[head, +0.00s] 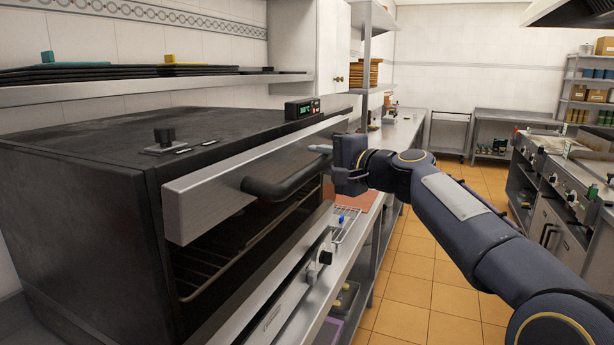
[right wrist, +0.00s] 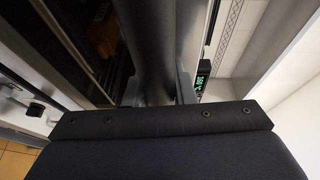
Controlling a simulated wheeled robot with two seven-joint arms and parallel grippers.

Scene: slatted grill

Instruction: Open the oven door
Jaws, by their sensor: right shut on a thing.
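The black oven (head: 90,190) stands at the left of the head view. A silver panel (head: 215,200) runs along the upper edge of its door, with a dark bar handle (head: 285,186) on the front. Wire racks (head: 215,262) show below the panel; I cannot tell whether through glass or a gap. My right gripper (head: 328,165) is shut on the far end of the handle. In the right wrist view the handle (right wrist: 147,45) passes between the two fingers of my right gripper (right wrist: 158,92). My left gripper is not in view.
A wall shelf (head: 130,91) with dark trays hangs above the oven. A steel counter (head: 395,135) runs beyond it on the same side. Another cooking line (head: 560,185) stands at the right. The tiled floor (head: 410,265) between them is clear.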

